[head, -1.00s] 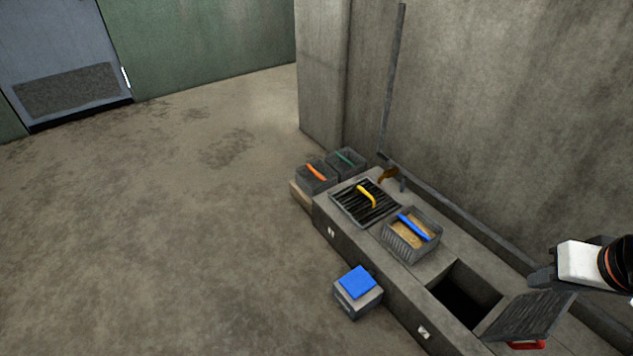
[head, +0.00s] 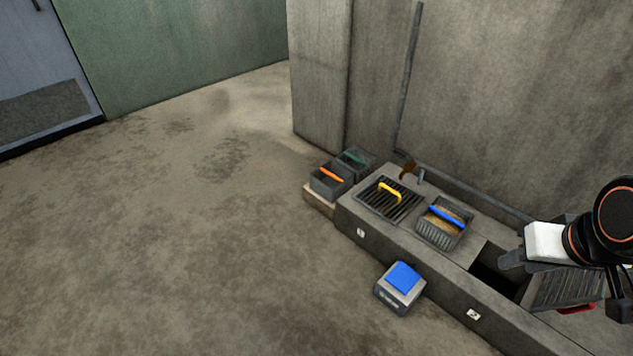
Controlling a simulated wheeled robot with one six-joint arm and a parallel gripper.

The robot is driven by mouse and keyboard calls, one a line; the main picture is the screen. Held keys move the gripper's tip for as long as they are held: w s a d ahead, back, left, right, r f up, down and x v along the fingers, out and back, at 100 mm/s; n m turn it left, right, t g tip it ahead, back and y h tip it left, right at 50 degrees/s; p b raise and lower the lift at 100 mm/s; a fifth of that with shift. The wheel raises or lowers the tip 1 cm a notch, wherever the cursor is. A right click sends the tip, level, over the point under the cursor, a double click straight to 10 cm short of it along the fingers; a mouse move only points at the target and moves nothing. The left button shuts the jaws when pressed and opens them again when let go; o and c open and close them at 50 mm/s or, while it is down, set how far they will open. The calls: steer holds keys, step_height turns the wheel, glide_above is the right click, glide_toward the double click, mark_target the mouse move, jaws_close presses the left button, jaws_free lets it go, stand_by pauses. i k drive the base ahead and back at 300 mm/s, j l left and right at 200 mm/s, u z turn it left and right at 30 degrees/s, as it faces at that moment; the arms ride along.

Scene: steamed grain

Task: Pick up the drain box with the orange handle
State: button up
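The drain box with the orange handle (head: 324,184) is a dark grey open box. It stands on a low wooden base at the far left end of the concrete bench, in front of a similar box with a green handle (head: 352,160). My gripper (head: 508,259) is at the right of the view, above the opening in the bench and well apart from the orange-handled box. Its fingers are small and seen from the side, so I cannot tell whether they are open or shut.
On the concrete bench (head: 420,256) are a grate with a yellow handle (head: 376,207) and a blue-handled basket (head: 436,236) with tan contents. A blue-topped box (head: 401,296) sits on the floor in front. The floor at left is clear.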

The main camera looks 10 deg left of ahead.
mark_target(331, 181)
steer(key=i+j+z, duration=0.1)
steer(key=j, duration=0.5)
steer(key=i+j, duration=0.15)
steer(key=j, duration=0.5)
steer(key=i+j+z, duration=0.15)
steer(key=j, duration=0.45)
steer(key=j+z, duration=0.1)
steer(key=j, duration=0.55)
steer(key=i+j, duration=0.2)
steer(key=j, duration=0.15)
steer(key=i+j+z, duration=0.1)
steer(key=j, duration=0.3)
steer(key=i+j, duration=0.5)
steer(key=j, duration=0.25)
steer(key=i+j+z, duration=0.1)
steer(key=j, duration=0.3)
steer(key=i+j, duration=0.25)
steer(key=j, duration=0.15)
steer(key=i+z, duration=0.05)
